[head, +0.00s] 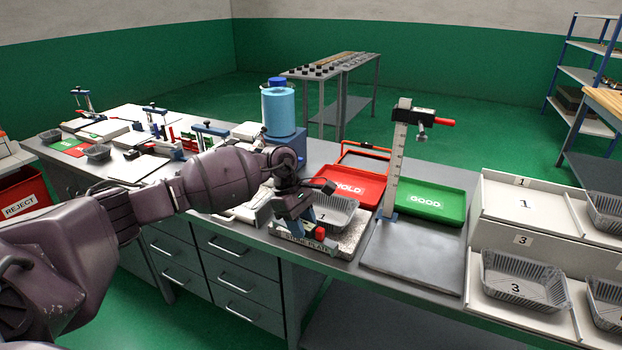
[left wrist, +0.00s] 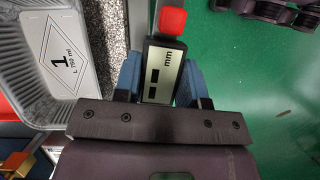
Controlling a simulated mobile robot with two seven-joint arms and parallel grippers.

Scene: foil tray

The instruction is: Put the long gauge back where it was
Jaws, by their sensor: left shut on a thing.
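My left gripper (head: 306,212) is shut on a gauge with a digital display marked mm and a red knob; the gauge also shows between the blue fingers in the left wrist view (left wrist: 161,75). Its red knob (head: 320,233) and grey bar point toward the bench's front edge. Whether it touches the plate below is unclear. A foil tray marked 1 (head: 343,215) sits on the speckled stone plate (head: 345,240), just beside the gripper. A tall upright gauge (head: 395,165) with a red handle stands to the right, by the grey slab. My right gripper is not in view.
The grey slab (head: 415,265) is bare in front. A blue cylinder (head: 278,108) stands behind my wrist. Foil trays on white stepped stands (head: 500,245) fill the right.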

